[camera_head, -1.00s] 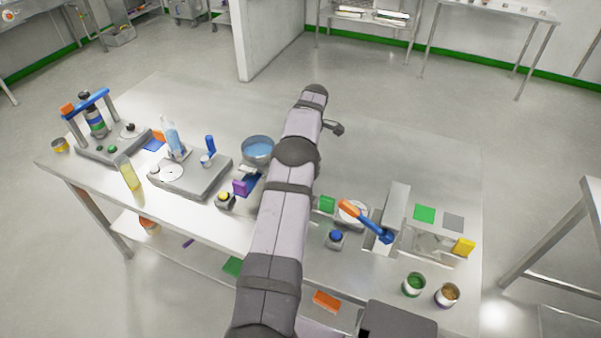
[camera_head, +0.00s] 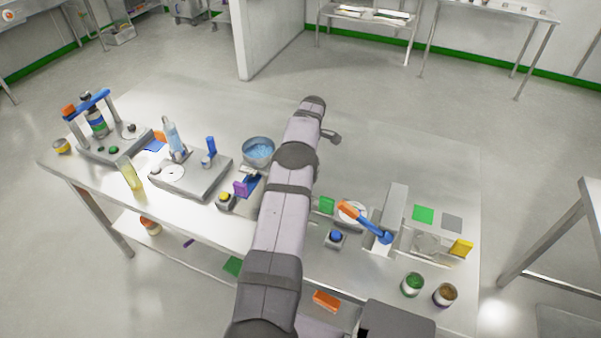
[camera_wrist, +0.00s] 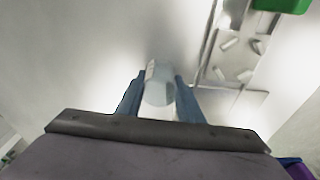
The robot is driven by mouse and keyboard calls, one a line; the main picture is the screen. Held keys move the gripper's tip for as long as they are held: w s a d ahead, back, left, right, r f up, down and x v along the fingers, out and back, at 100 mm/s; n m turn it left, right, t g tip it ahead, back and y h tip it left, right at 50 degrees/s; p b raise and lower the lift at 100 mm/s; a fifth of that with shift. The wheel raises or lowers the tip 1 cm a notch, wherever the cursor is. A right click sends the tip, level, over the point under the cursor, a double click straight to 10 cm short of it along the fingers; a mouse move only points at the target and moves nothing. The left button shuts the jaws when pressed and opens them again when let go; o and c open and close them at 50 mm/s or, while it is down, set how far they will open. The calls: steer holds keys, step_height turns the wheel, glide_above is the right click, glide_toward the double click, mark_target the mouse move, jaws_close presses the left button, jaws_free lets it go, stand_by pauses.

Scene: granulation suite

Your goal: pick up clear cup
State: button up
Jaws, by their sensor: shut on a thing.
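In the wrist view, a clear, pale cup (camera_wrist: 158,84) sits between the two blue fingers of my gripper (camera_wrist: 160,98). The fingers are shut on it from both sides. Its lower part is partly hidden by the gripper body. In the head view my arm hides the cup and the fingers, so its height above the table cannot be told there.
A steel table (camera_head: 370,140) holds several items. A bowl of blue material (camera_head: 258,151) stands left of my arm. A blue-and-orange handled tool (camera_head: 366,222) and a blue button (camera_head: 336,237) are on the right. Two small tins, green (camera_head: 412,284) and brown (camera_head: 445,294), stand at the front right.

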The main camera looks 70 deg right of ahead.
steer(key=shift+r, duration=0.2)
steer(key=shift+r+b, duration=0.3)
steer(key=shift+r, duration=0.25)
step_height(320, 180, up, 17)
steer(key=p, duration=0.4)
steer(key=shift+f, duration=0.2)
